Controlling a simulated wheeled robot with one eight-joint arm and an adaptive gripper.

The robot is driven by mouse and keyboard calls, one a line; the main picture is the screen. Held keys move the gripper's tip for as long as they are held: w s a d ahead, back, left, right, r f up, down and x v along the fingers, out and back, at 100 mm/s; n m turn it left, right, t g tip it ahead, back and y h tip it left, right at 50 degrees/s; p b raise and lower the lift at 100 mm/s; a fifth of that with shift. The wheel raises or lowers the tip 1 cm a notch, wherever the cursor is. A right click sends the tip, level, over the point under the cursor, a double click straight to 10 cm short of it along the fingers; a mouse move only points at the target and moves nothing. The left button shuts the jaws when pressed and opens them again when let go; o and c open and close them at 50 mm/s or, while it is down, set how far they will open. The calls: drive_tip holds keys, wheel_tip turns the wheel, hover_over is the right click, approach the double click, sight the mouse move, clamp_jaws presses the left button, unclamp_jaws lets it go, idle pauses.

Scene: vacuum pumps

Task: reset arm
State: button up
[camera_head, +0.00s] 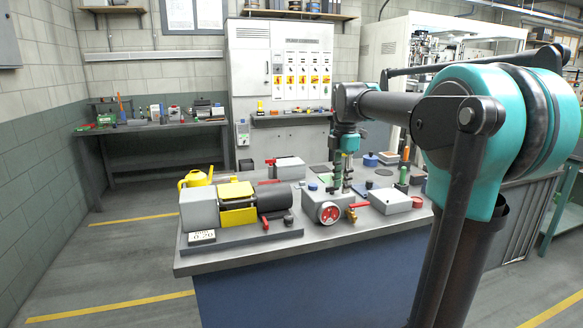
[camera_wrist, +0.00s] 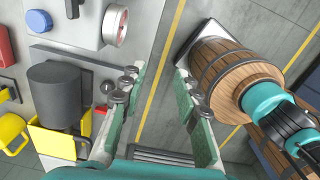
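My gripper (camera_head: 342,186) hangs fingers-down from my raised arm, over the middle of the workbench (camera_head: 240,258) in the head view. In the wrist view my gripper (camera_wrist: 157,80) shows two green fingers set well apart. Nothing is held between them; grey floor and a yellow line show through the gap. In the head view, a grey box with a red dial (camera_head: 327,208) stands beside the fingers. I cannot tell from these frames whether the fingertips touch anything on the bench.
A yellow and grey pump (camera_head: 238,215) sits on a dark plate at the bench's left. A yellow watering can (camera_head: 195,178) is behind it. Floor left of the bench is clear.

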drive_tip(key=s+d+f+m+t, duration=0.2)
drive_tip(key=s+f+m, duration=0.8)
drive_tip(key=f, duration=0.4)
drive_tip(key=s+d+f+m+t, duration=0.2)
drive_tip(key=s+f+m, duration=0.9)
drive_tip(key=f, duration=0.3)
drive_tip(key=shift+s+f+m, duration=0.15)
drive_tip(key=shift+s+m, duration=0.05)
drive_tip(key=shift+m, duration=0.6)
